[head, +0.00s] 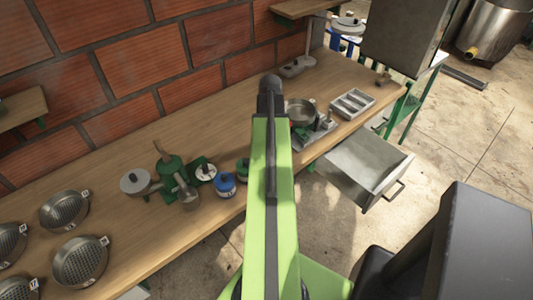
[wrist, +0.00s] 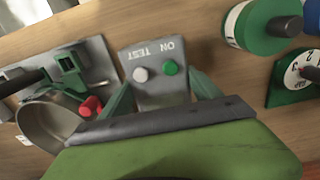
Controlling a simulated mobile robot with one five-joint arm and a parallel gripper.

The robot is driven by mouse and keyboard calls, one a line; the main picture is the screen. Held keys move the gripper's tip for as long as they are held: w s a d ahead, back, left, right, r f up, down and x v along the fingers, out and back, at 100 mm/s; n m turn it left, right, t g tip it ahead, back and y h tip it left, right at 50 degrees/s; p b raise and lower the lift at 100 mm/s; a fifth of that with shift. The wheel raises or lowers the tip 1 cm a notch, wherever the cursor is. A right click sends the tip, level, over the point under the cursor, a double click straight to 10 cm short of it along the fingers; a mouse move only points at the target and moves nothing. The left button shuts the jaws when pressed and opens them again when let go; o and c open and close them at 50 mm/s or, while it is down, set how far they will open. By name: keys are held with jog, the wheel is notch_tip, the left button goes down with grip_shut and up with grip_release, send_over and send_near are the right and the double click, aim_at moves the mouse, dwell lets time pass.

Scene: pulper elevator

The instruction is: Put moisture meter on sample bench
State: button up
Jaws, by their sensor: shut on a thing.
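A grey box-shaped device (wrist: 155,88), marked ON and TEST with one white and one green button, is between the green fingers of my gripper (wrist: 164,92) in the wrist view. I take it to be the moisture meter. The gripper is shut on it. The wooden bench (head: 215,128) runs along the brick wall, and its wood fills the background in the wrist view. I cannot tell whether the meter touches the bench. In the head view my green arm hides the gripper and the meter.
Several perforated metal pans (head: 66,210) stand at the bench's left. A green clamp-like device (head: 172,177) and a blue pot (head: 226,184) stand mid-bench. A metal pan (head: 300,111) and a grey tray (head: 352,103) stand right of my arm. An open metal drawer (head: 362,165) juts out in front.

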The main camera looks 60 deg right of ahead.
notch_tip(320, 180, down, 4)
jog(key=b, duration=0.4)
jog(key=shift+r+p, duration=0.25)
jog(key=shift+p, duration=0.05)
jog(key=shift+f, duration=0.15)
jog(key=o, duration=1.7)
jog(key=shift+c, duration=0.2)
notch_tip(320, 180, up, 13)
jog(key=p, duration=1.2)
jog(key=shift+f, duration=0.3)
